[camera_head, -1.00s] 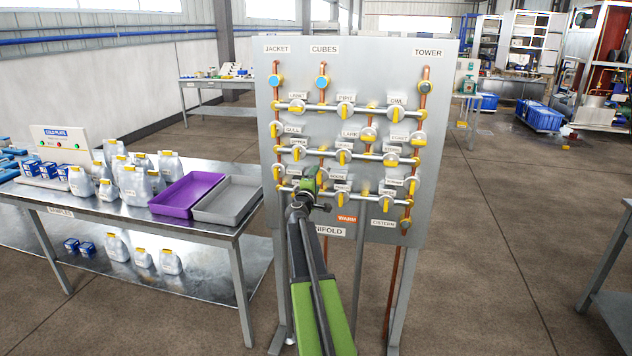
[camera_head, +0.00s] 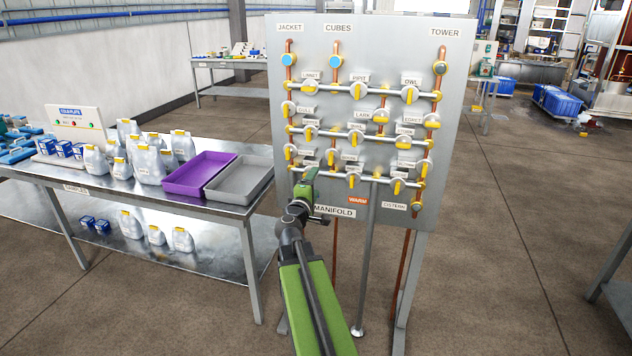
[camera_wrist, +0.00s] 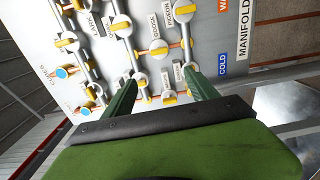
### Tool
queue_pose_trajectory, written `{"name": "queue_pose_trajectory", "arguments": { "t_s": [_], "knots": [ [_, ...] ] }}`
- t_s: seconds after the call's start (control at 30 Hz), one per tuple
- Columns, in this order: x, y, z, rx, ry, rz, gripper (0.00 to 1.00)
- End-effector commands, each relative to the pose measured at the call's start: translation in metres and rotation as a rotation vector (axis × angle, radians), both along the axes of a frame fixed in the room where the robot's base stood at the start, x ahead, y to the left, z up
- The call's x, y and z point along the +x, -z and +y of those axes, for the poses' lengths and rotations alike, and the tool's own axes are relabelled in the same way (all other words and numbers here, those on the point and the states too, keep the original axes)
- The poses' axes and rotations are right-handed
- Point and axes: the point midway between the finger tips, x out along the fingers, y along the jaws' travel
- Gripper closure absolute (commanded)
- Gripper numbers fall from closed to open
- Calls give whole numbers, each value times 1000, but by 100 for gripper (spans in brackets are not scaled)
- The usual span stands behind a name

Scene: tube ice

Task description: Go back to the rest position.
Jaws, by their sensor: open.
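My gripper (camera_wrist: 160,97) is open in the wrist view, with its two green fingers apart and nothing between them. In the head view my gripper (camera_head: 310,182) is in front of the lower left part of the manifold panel (camera_head: 450,130). The panel also fills much of the wrist view (camera_wrist: 215,30), seen tilted, with white valves and yellow handles beyond the fingertips. I cannot tell how far the fingertips are from the panel. My green arm stretches forward and up from the bottom of the head view.
A steel table (camera_head: 225,212) stands left of the panel, bearing a purple tray (camera_head: 200,160), a grey tray (camera_head: 240,178) and several capped silver bottles (camera_head: 148,163). Another table edge (camera_head: 618,262) shows at the right. The floor (camera_head: 500,250) right of the panel is clear.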

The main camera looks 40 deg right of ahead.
Motion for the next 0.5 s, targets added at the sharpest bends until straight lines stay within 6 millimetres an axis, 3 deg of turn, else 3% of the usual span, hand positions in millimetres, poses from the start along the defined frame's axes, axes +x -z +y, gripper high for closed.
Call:
{"name": "queue_pose_trajectory", "arguments": {
  "t_s": [0.37,0.5],
  "knots": [
    [0,0,0,0,0,0,33],
    [14,-5,18,0,-30,0,33]
  ]
}}
